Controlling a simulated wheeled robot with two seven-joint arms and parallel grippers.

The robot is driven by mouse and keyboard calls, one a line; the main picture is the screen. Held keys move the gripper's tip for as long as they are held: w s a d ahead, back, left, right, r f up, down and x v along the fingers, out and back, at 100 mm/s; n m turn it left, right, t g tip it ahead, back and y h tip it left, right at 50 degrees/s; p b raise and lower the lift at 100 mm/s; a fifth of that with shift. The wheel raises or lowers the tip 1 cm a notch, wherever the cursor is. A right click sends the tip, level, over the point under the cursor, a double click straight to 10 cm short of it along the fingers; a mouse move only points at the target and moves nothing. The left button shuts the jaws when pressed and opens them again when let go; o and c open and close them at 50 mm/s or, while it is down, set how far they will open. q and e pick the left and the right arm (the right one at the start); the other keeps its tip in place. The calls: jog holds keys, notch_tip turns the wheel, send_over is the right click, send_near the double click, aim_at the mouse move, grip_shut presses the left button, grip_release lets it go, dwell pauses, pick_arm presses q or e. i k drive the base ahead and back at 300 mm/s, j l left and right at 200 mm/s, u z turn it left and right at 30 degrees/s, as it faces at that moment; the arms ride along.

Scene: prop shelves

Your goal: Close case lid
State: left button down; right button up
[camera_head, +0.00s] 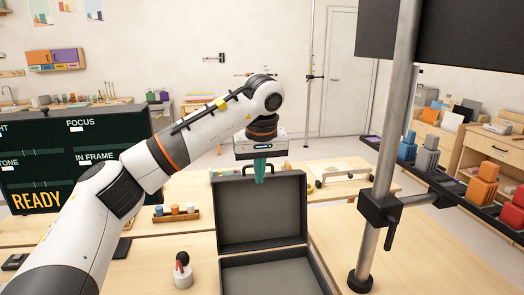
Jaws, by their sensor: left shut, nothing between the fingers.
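The dark grey case stands on the wooden table with its lid (262,212) raised, about upright. The case's lower part (268,277) is open towards me, and its visible interior looks empty. Its front is cut off by the bottom edge. My left gripper (260,181) points down at the lid's top edge, near the middle. Its teal fingers are shut with nothing between them. They overlap the lid's rim in the picture; I cannot tell whether they touch it. My right gripper does not show.
A metal pole (391,140) with a black clamp stands right of the case, carrying a shelf of coloured blocks. A small white-based item (183,272) is left of the case. A wooden rack (176,214) stands farther back. A dark screen is at left.

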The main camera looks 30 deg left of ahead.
aim_at(250, 215)
jog(key=i+j, duration=0.3)
jog(key=i, duration=0.15)
jog(key=i+j, duration=0.35)
jog(key=i, duration=0.1)
